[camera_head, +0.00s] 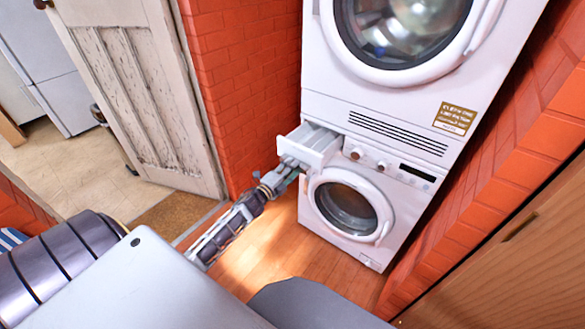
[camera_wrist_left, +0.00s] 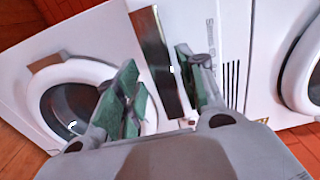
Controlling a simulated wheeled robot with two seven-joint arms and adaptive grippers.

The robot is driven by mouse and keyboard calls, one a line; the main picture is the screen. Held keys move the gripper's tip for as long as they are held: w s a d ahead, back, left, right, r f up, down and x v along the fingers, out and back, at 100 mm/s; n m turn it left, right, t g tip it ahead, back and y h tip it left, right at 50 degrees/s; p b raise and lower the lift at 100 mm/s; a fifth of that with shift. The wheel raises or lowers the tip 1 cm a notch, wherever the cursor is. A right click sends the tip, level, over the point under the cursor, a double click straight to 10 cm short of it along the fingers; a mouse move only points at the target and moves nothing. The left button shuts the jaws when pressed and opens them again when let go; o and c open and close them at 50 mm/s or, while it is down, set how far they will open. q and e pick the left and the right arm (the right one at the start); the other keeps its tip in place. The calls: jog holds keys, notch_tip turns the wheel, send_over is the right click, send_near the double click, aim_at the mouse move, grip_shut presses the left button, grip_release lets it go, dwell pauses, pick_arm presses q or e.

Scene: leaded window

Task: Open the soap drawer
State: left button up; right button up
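The soap drawer (camera_head: 311,147) is a white box at the upper left of the lower washing machine (camera_head: 390,185). It stands pulled out of the machine, and its open top shows. My left gripper (camera_head: 284,168) is at the lower left of the drawer's front, close to it; I cannot tell whether it touches. In the left wrist view the green-padded fingers of my left gripper (camera_wrist_left: 160,82) are spread apart. A dark strip and white surface show between and beyond them, and I see nothing clamped. My right gripper is out of view.
A second machine (camera_head: 385,95) is stacked above. The lower machine's round door (camera_head: 347,207) is shut. Brick walls (camera_head: 245,80) stand on both sides, with a worn door (camera_head: 130,85) at the left. Some wooden floor (camera_head: 290,235) is clear before the machine.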

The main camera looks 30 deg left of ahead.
pick_arm(q)
jog(key=s, duration=1)
jog(key=shift+s+a, duration=0.25)
jog(key=shift+a, duration=0.15)
jog(key=shift+f, duration=0.1)
dwell(0.7)
